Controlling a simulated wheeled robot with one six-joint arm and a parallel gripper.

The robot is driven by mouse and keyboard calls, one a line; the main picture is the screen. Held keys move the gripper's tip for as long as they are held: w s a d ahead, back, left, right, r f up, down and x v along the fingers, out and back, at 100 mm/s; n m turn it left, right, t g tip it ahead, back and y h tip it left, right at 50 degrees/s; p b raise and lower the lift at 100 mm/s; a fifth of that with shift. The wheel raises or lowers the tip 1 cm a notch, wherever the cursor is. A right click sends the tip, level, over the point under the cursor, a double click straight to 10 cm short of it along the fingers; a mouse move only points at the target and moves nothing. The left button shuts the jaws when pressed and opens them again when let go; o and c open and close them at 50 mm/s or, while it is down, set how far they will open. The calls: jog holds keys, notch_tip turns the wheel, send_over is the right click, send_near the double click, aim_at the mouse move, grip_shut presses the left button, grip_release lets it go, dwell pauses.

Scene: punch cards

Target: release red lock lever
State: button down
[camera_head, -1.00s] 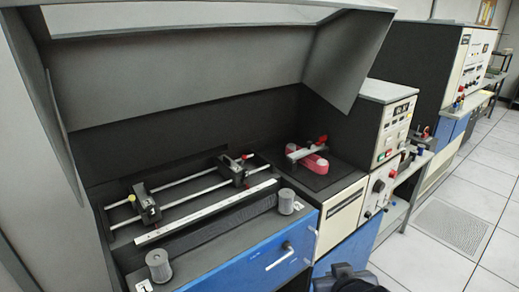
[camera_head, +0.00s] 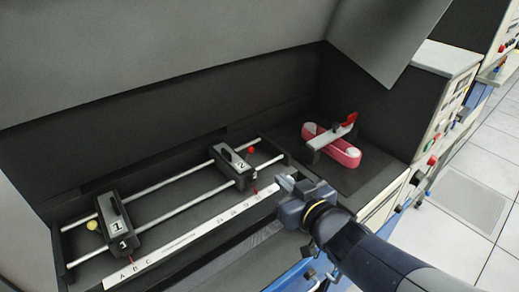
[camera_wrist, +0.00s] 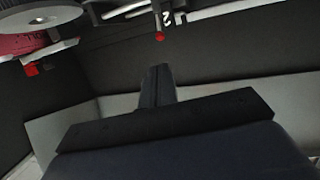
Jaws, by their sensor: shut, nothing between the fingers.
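A red-tipped lever (camera_head: 350,120) sits on a grey clamp bar (camera_head: 331,136) across a pink-red oblong piece (camera_head: 343,153), on a dark panel at the right. In the wrist view, a red tip (camera_wrist: 31,69) hangs beside the pink piece (camera_wrist: 30,42) at upper left. My gripper (camera_head: 285,182) is shut and empty, in front and left of the clamp, apart from the lever. Its fingers (camera_wrist: 158,85) show together in the wrist view.
Sliding block 1 (camera_head: 114,224) and block 2 (camera_head: 232,166) ride on two metal rails (camera_head: 160,209). A white lettered strip (camera_head: 180,243) runs in front. A grey hood (camera_head: 150,55) overhangs the bay. A cream cabinet (camera_head: 444,62) stands at right.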

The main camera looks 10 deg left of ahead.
aim_at(252, 151)
jog(key=p+x, duration=0.2)
jog(key=x, duration=1.2)
jog(key=shift+a, duration=0.1)
dwell(0.6)
